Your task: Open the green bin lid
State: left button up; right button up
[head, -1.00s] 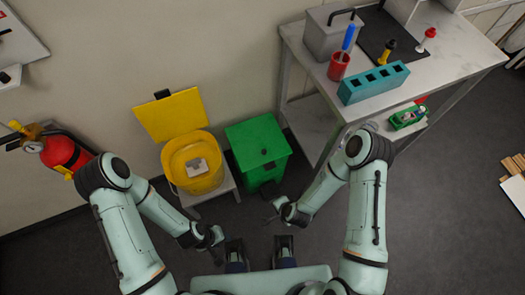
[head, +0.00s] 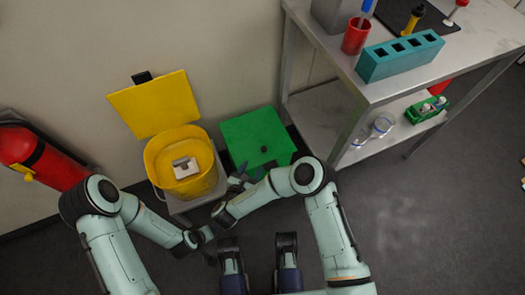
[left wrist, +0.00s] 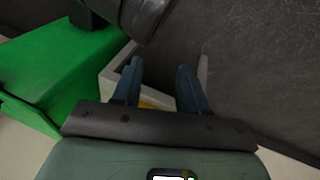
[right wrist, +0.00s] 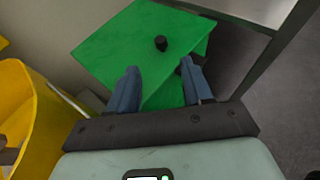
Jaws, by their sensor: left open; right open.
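The green bin (head: 250,132) stands beside the yellow bin, its flat lid shut, with a small black knob (head: 264,149) on top. In the right wrist view the green lid (right wrist: 130,45) fills the upper middle, and its knob (right wrist: 161,43) lies ahead, between the lines of the fingers. My right gripper (head: 246,176) is open and empty at the lid's near edge, not touching the knob. My left gripper (left wrist: 158,78) is open and empty, low in front of the bins; the green bin (left wrist: 60,65) shows at left in its wrist view.
A yellow bin (head: 205,186) with its lid (head: 155,105) raised holds a whitish object, just left of the green bin. A metal table (head: 385,95) with a teal rack (head: 400,57) stands close on the right. A red extinguisher (head: 40,155) is at left. Floor at right is clear.

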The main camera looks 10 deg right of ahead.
aim_at(264, 149)
jog(key=b+x, duration=0.3)
jog(key=x, duration=0.8)
jog(key=shift+f, duration=0.15)
jog(key=shift+w+d+f, duration=0.15)
jog(key=shift+w+d, duration=0.1)
jog(key=shift+w, duration=0.1)
pick_arm(q)
jog(key=s+a+f+g, duration=0.1)
jog(key=s+f+g, duration=0.1)
jog(key=s+f, duration=0.4)
jog(key=shift+s+g, duration=0.4)
jog(key=shift+s, duration=0.2)
jog(key=shift+f, duration=0.1)
pick_arm(e)
grip_shut()
